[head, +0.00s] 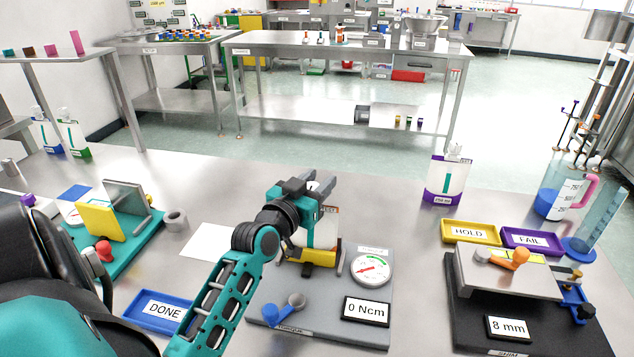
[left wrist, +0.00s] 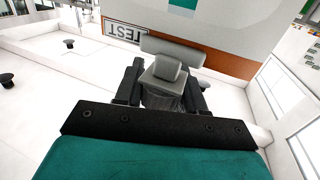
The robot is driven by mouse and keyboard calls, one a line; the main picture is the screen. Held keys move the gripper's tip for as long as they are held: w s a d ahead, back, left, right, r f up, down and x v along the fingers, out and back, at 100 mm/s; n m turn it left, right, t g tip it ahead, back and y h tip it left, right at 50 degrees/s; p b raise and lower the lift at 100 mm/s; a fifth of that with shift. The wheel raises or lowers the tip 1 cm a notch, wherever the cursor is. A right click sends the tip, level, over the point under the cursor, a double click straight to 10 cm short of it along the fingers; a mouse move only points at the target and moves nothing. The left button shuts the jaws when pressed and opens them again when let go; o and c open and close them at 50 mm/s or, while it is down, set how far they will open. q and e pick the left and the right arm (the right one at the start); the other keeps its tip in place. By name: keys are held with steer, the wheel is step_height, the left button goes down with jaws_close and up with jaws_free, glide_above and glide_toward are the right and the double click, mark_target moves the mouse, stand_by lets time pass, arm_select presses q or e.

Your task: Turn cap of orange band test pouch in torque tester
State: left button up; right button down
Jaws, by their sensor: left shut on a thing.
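My left gripper (head: 322,186) reaches over the torque tester (head: 345,332). In the left wrist view its dark fingers (left wrist: 165,84) are shut around a grey cap (left wrist: 168,66). Behind the cap is the pouch, with an orange-brown band (left wrist: 235,65) and a "TEST" label beside it. My right gripper is not in view.
A blue DONE tray (head: 138,320) lies left of the tester. A yellow HOLD tray (head: 449,238) and purple FAIL tray (head: 557,252) lie right, behind a dark stand (head: 463,318) marked 8 mm. A purple-banded pouch (head: 446,178) stands at the back. Bench behind my gripper is clear.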

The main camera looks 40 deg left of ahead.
arm_select(q)
steer(key=c, duration=0.3)
steer(key=shift+d+m+h+b, duration=0.15)
steer(key=shift+m+h+b, duration=0.75)
steer(key=shift+h, duration=0.5)
steer(key=o, duration=0.9)
steer(key=shift+o, duration=0.2)
steer(key=s, duration=1.3)
steer(key=shift+d+b, duration=0.25)
steer(key=shift+b, duration=0.1)
